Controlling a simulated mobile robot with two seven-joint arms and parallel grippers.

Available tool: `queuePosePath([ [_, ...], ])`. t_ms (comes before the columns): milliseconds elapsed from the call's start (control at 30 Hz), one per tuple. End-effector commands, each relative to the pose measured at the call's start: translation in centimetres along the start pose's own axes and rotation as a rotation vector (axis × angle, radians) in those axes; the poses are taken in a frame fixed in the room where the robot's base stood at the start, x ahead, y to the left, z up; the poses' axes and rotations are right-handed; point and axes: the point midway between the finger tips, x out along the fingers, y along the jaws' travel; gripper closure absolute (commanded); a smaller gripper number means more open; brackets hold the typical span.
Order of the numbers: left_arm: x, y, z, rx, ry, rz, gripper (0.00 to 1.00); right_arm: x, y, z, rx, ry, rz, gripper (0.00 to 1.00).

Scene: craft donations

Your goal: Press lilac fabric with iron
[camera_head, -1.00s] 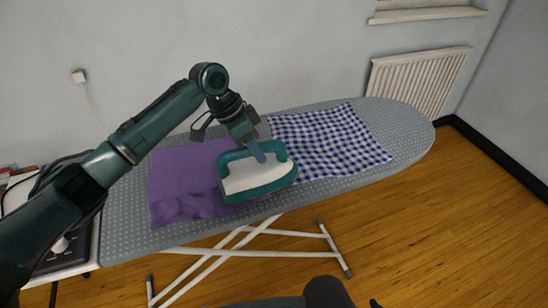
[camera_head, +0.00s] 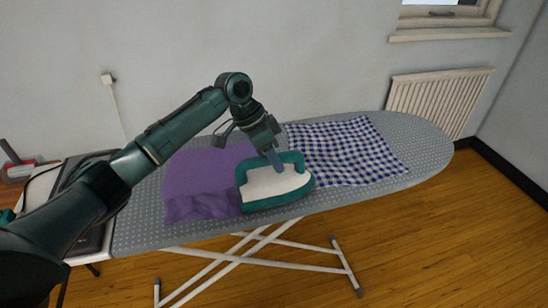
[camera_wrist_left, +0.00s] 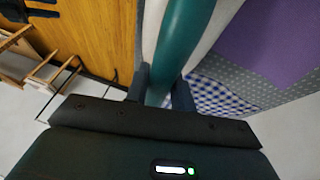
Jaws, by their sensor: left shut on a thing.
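The lilac fabric (camera_head: 205,180) lies on the left part of the grey dotted ironing board (camera_head: 425,150), with folds along its front edge. The teal and white iron (camera_head: 272,185) is at the right edge of the lilac fabric, its tip pointing right. My left gripper (camera_head: 275,160) is shut on the iron's teal handle. In the left wrist view the handle (camera_wrist_left: 180,45) runs between the fingers, with the lilac fabric (camera_wrist_left: 265,40) to its right. Whether the iron's sole touches the fabric or board is hidden. My right gripper is not in view.
A blue and white checked cloth (camera_head: 345,150) lies on the board just right of the iron. A dark appliance (camera_head: 92,240) stands at the left end of the board. A radiator (camera_head: 437,103) is on the back wall. The board's right end is bare.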

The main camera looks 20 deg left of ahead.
Motion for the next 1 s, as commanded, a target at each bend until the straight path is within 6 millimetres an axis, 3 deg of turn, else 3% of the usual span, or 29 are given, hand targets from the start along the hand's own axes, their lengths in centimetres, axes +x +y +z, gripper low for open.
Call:
queuePosePath([
  [633, 0.6, -0.2, 0.3, 0.002, 0.005, -0.001, 1.0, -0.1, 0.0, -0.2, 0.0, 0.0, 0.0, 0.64],
  [1000, -0.5, -0.2, 3.2, -0.002, -0.001, 0.0, 1.0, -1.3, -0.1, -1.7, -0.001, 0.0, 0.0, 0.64],
])
